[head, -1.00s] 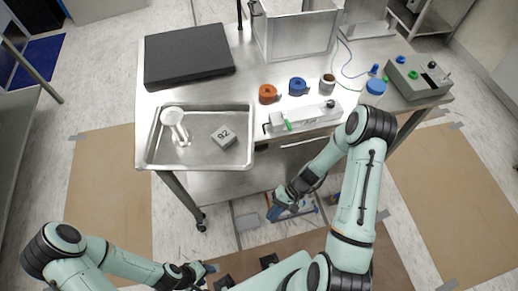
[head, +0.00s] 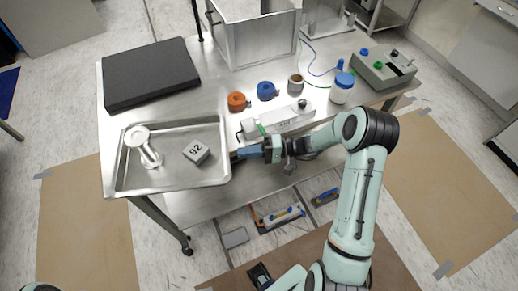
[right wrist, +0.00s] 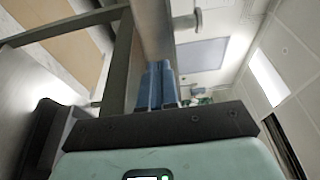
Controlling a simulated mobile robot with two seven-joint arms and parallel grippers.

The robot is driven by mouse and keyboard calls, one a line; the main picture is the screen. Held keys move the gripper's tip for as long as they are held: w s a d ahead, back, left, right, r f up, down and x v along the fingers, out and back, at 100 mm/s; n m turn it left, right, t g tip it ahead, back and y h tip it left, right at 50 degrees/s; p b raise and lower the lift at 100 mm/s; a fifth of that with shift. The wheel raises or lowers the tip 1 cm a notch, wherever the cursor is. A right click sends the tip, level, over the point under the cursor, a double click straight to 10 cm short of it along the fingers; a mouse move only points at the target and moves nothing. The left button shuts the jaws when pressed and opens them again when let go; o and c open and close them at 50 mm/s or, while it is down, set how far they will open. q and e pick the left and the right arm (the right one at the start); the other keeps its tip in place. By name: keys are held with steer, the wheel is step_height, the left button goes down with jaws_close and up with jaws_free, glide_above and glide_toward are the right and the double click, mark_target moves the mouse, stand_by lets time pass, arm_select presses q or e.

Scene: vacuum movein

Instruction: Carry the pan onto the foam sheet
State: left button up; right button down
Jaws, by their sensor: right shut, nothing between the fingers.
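The pan (head: 121,186) is a shallow metal tray at the left front of the steel table. In it are a shiny metal piece with round ends (head: 148,152) and a grey block marked 92 (head: 196,152). The foam sheet (head: 150,73) is a dark grey slab lying flat behind the pan, its top bare. My right gripper (head: 238,154) is at the pan's right side, shut and empty; I cannot tell whether it touches the rim. Its blue fingers show together in the right wrist view (right wrist: 157,86).
Right of the pan stand an orange tape roll (head: 237,102), a blue one (head: 267,91), a cup (head: 295,81), a white device (head: 278,120), a blue-lidded jar (head: 342,88) and a control box (head: 383,69). A metal bin (head: 255,40) stands behind. Table between pan and foam is bare.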

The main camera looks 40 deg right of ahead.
mark_target(225, 155)
steer(key=shift+x, duration=1.65)
steer(key=shift+a, duration=0.1)
steer(key=a, duration=0.2)
steer(key=s+a+b, duration=0.1)
steer(key=shift+a, duration=0.35)
steer(key=shift+d, duration=0.15)
